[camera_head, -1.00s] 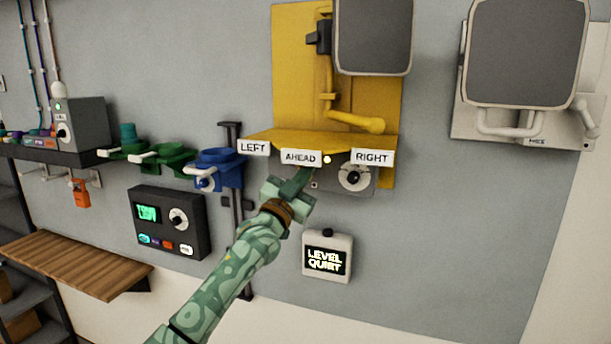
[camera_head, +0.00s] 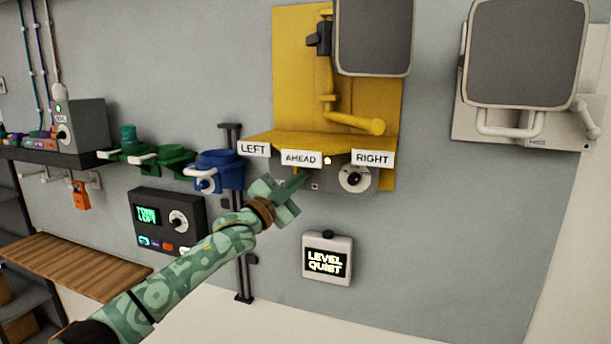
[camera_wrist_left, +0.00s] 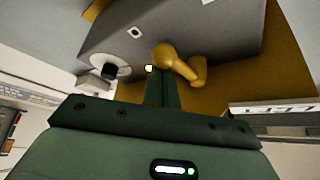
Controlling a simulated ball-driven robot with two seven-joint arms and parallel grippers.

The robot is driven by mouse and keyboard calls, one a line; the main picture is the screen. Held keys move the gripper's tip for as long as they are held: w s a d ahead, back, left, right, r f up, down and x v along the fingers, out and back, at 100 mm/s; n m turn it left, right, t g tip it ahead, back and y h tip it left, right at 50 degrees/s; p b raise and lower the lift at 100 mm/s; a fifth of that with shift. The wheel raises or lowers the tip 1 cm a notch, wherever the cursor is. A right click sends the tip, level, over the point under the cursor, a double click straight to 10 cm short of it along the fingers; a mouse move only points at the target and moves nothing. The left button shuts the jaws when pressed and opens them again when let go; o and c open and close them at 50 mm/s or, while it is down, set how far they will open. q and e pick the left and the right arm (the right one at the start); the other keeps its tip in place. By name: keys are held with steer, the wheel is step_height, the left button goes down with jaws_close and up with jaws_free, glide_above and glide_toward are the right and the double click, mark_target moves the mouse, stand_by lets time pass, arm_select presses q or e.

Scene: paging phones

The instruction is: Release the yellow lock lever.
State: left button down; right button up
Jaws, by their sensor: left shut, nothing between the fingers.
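A yellow lever with a rounded end (camera_wrist_left: 172,56) shows in the left wrist view beside a grey box (camera_wrist_left: 190,30), under the yellow shelf. In the head view this lever is not clearly visible; the yellow shelf (camera_head: 290,139) and the AHEAD sign are there. My left gripper (camera_head: 301,180) is just below the AHEAD sign, its fingers shut and empty. In the left wrist view my shut fingers (camera_wrist_left: 155,86) are close beside the lever's rounded end; I cannot tell whether they touch. My right gripper is not in view.
A larger yellow bent bar (camera_head: 350,122) is on the yellow back panel above the shelf. A dial (camera_head: 354,178) sits right of my gripper. A LEVEL QUIET box (camera_head: 327,258) is below. Blue (camera_head: 217,168) and green holders are to the left.

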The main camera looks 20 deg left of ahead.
arm_select(q)
steer(key=a+m+p, duration=0.1)
steer(key=a+m+g+p, duration=0.1)
steer(key=a+m, duration=0.1)
steer(key=shift+w+f+h+p, duration=0.1)
steer(key=shift+f+h+p, duration=0.1)
steer(key=shift+h+p, duration=0.15)
